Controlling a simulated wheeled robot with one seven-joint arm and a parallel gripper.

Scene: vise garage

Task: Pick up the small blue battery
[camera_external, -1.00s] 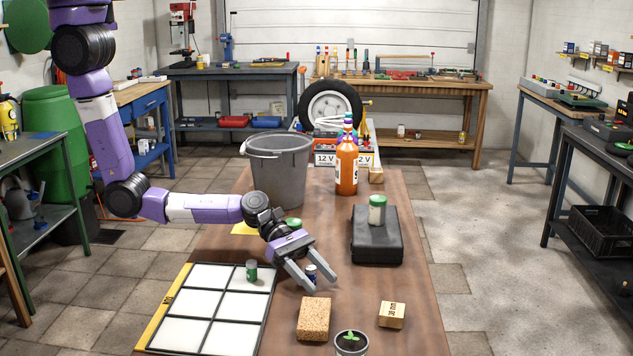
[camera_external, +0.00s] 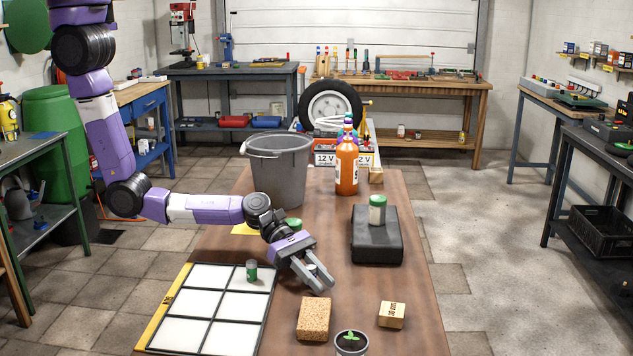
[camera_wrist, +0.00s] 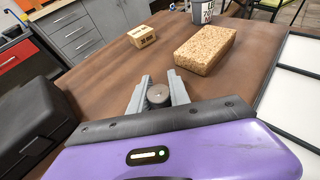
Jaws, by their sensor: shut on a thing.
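My gripper (camera_external: 322,281) is low over the brown table, its two grey fingers closed on the small battery. In the wrist view the battery's round grey top (camera_wrist: 158,94) shows between the two fingers (camera_wrist: 159,88). Its blue side is hidden by the fingers now. I cannot tell whether it still touches the table.
A cork block (camera_external: 314,318) and a small wooden block (camera_external: 392,314) lie in front of the gripper. A white divided tray (camera_external: 208,303) with a green battery (camera_external: 251,270) is to the left. A black case (camera_external: 377,249) and grey bucket (camera_external: 278,165) stand behind.

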